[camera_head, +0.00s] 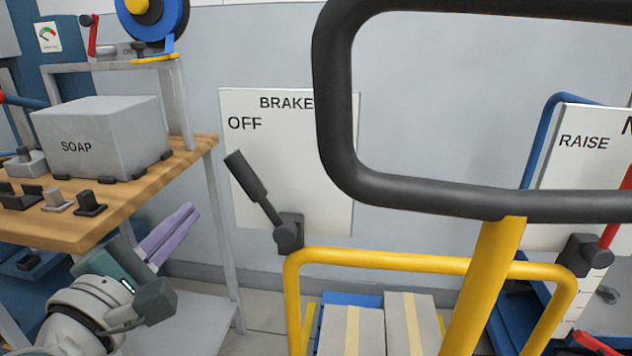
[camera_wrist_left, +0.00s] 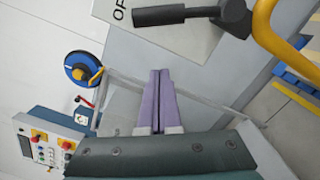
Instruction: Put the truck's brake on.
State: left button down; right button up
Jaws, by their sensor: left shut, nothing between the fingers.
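The brake lever (camera_head: 247,178) is black and leans up to the left, toward the word OFF on the white BRAKE plate (camera_head: 300,160). Its pivot block sits at the plate's lower middle. My left gripper (camera_head: 188,216) is shut and empty, its purple fingers pointing up to the right, below and left of the lever and apart from it. In the left wrist view the shut fingers (camera_wrist_left: 160,80) point toward the plate, and the lever grip (camera_wrist_left: 160,15) lies beyond their tips near the top edge. My right gripper is not in view.
A black handle loop (camera_head: 340,150) and a yellow frame (camera_head: 380,262) stand to the right of the lever. A wooden bench (camera_head: 125,212) with a grey SOAP box (camera_head: 100,135) is at the left. Boxes (camera_head: 352,330) lie below the yellow frame. A RAISE panel (camera_head: 580,165) is at the right.

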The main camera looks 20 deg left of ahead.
aim_at(259, 195)
pick_arm(q)
jog(key=w+d+r+p, duration=0.1)
jog(key=w+d+r, duration=0.1)
jog(key=w, duration=0.3)
jog(key=shift+d+p, duration=0.25)
jog(key=shift+p, duration=0.05)
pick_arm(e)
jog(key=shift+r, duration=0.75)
pick_arm(q)
jog(key=shift+r, duration=0.1)
